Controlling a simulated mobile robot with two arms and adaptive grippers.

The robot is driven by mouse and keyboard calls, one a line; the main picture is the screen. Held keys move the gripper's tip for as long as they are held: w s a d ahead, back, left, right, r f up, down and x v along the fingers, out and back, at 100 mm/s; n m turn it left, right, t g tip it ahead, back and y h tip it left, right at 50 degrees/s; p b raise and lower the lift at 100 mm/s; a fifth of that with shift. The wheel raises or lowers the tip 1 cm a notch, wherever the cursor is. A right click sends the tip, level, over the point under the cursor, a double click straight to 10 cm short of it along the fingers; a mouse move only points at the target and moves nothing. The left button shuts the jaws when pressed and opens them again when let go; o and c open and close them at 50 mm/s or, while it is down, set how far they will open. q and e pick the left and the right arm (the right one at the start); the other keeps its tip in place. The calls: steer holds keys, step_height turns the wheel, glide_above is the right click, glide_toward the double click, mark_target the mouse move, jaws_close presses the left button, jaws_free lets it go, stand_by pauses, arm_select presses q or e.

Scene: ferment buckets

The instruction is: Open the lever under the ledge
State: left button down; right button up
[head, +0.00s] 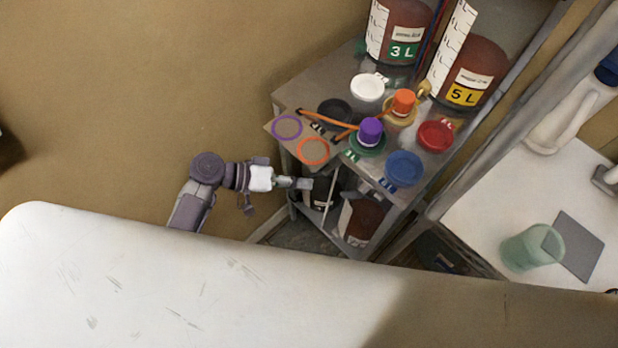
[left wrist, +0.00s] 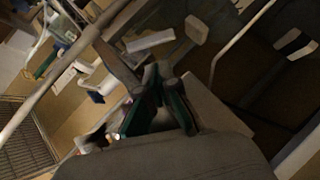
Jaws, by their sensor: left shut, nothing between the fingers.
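The ledge (head: 300,151) is the flat front edge of the grey shelf unit, marked with a purple ring and an orange ring. My left gripper (head: 303,184) is just below and in front of it in the head view, near a dark container (head: 320,192) on the lower level. Its fingers are shut and empty; I cannot tell whether they touch anything. The closed green-and-dark fingers (left wrist: 153,72) also show in the left wrist view. I cannot make out the lever clearly in either view. My right gripper is out of view.
The shelf top holds several coloured caps, including a blue one (head: 404,168) and a red one (head: 435,135). Large brown containers (head: 398,32) stand behind. A thin upright bar (head: 330,200) is close right of the gripper. A white surface (head: 150,285) fills the foreground. Open floor lies left.

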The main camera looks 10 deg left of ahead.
mark_target(345, 195)
arm_select(q)
steer(key=p+x, duration=0.1)
steer(key=x, duration=0.7)
steer(key=shift+d+p, duration=0.15)
steer(key=shift+p, duration=0.15)
steer(key=shift+f, duration=0.1)
steer(key=f+b, duration=0.1)
steer(key=d+b, duration=0.1)
steer(key=b, duration=0.1)
steer(key=shift+s+f+n+h+b, duration=0.3)
steer(key=shift+s+f+n+h, duration=0.05)
steer(key=shift+s+n+h, duration=0.05)
steer(key=shift+r, duration=0.1)
